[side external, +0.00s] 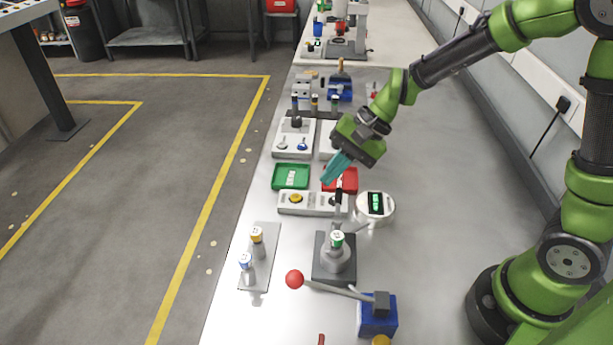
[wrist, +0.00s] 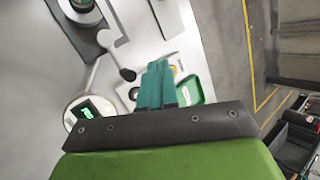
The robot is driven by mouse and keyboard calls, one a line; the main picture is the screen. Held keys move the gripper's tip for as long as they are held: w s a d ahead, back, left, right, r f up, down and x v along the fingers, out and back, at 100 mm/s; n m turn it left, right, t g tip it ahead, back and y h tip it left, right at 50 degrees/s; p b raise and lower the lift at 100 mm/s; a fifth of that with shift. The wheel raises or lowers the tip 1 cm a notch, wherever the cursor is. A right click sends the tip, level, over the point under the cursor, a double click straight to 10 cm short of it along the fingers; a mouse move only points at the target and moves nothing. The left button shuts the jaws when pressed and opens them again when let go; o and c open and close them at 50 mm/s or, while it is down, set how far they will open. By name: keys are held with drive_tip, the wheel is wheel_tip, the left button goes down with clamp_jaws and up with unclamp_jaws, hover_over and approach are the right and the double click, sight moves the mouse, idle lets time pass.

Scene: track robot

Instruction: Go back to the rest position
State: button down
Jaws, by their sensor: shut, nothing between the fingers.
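My gripper (side external: 333,168) has teal fingers and hangs in the air over the middle of the bench, above the red tray. Its fingers are together with nothing between them. In the wrist view the two teal fingers (wrist: 157,84) lie side by side, pointing toward the bench. The gripper is apart from the things below it, as far as I can tell. My green arm reaches in from the right.
Below the gripper are a green tray (side external: 291,177), a red tray (side external: 352,181) and a button box (side external: 298,208). A round device with a green display (side external: 390,207), a grey fixture (side external: 320,262) and a red-knobbed lever (side external: 294,279) stand nearer. The bench's right side is clear.

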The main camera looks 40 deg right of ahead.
drive_tip(key=s+d+r+n+t+h, duration=0.2)
drive_tip(key=s+d+r+n, duration=0.1)
drive_tip(key=s+r, duration=0.3)
drive_tip(key=s+d+r+n+t+h, duration=0.2)
drive_tip(key=s+d+r+n, duration=0.2)
drive_tip(key=s+r, duration=0.2)
drive_tip(key=s, duration=0.2)
drive_tip(key=shift+s+d, duration=0.2)
drive_tip(key=shift+s, duration=0.2)
